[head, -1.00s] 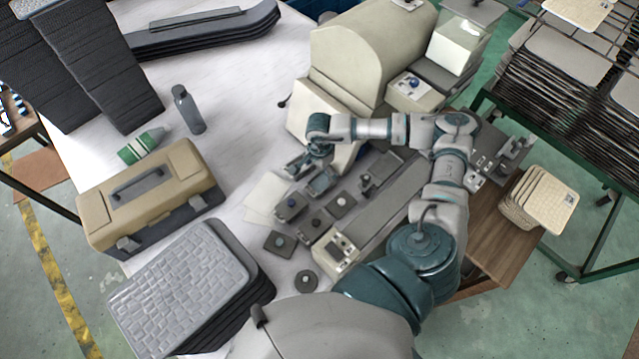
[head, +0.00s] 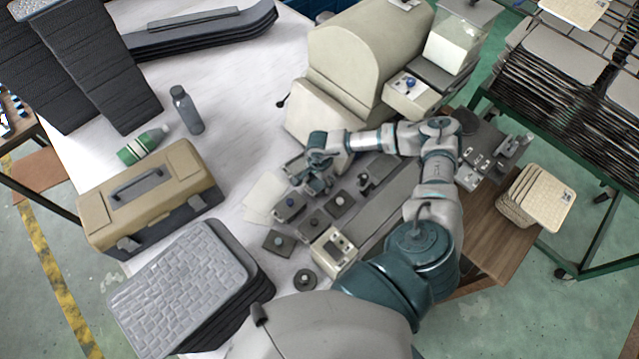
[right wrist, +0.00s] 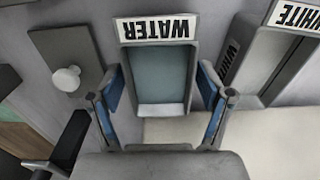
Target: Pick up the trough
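In the right wrist view, a small grey rectangular trough (right wrist: 162,78) has a white label reading WATER, upside down, at its far end. My right gripper (right wrist: 164,100) is open, with one blue-padded finger along each long side of the trough. I cannot tell whether the pads touch it. In the head view, my right gripper (head: 318,182) points down at the back left of the cluster of small parts and mostly hides the trough. My left gripper is not in view.
A WHITE-labelled container (right wrist: 270,58) stands close on the right, and a plate with a white knob (right wrist: 66,78) on the left. Several knobbed plates (head: 311,222) lie nearby. A big beige machine (head: 362,55) stands behind. A tan toolbox (head: 150,195) is further left.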

